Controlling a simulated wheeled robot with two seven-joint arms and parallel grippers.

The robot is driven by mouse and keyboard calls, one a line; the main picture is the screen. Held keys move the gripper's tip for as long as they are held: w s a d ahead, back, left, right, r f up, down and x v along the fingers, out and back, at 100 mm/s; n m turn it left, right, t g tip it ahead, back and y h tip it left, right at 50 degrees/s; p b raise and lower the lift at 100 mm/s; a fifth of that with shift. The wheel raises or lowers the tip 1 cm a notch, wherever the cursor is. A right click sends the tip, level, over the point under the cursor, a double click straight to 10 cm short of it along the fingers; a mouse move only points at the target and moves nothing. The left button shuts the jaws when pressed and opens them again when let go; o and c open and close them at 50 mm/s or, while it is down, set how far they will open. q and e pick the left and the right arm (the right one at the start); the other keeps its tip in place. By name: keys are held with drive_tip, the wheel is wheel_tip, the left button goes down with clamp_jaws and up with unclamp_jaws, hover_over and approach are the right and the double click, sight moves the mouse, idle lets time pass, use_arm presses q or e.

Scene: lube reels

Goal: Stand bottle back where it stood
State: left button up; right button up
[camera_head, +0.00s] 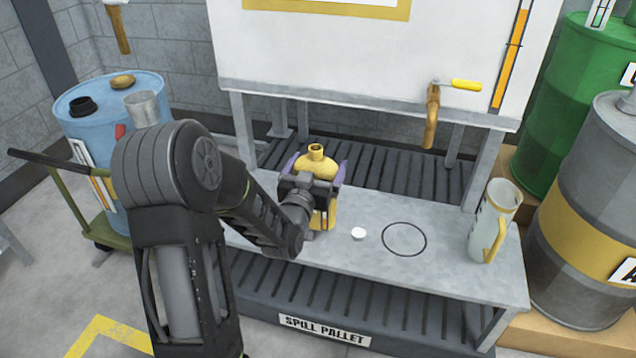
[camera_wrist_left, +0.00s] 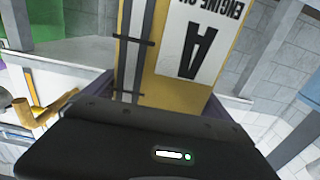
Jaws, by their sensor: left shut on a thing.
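A yellow bottle (camera_head: 318,164) with an open neck is upright at the middle of the grey shelf (camera_head: 450,262). My left gripper (camera_head: 313,175) is shut on it, with purple fingers on both sides. In the left wrist view the bottle (camera_wrist_left: 165,75) shows a white label with a large A, upside down in the picture. I cannot tell whether its base touches the shelf. A black ring outline (camera_head: 404,239) is on the shelf to the right of the bottle, with nothing in it. A white cap (camera_head: 358,233) lies between them. My right gripper is not in view.
A pale measuring jug (camera_head: 492,220) with a yellow handle stands at the shelf's right end. A brass tap (camera_head: 432,115) with a yellow lever hangs from the white tank (camera_head: 350,50) above. Drums (camera_head: 590,220) stand at right. A blue drum (camera_head: 110,130) is at left.

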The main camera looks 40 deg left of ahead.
use_arm(q)
drive_tip(key=shift+r, duration=0.15)
drive_tip(key=shift+f+b, duration=0.7)
drive_tip(key=shift+f, duration=1.2)
drive_tip(key=shift+f, duration=0.15)
drive_tip(key=o, duration=1.7)
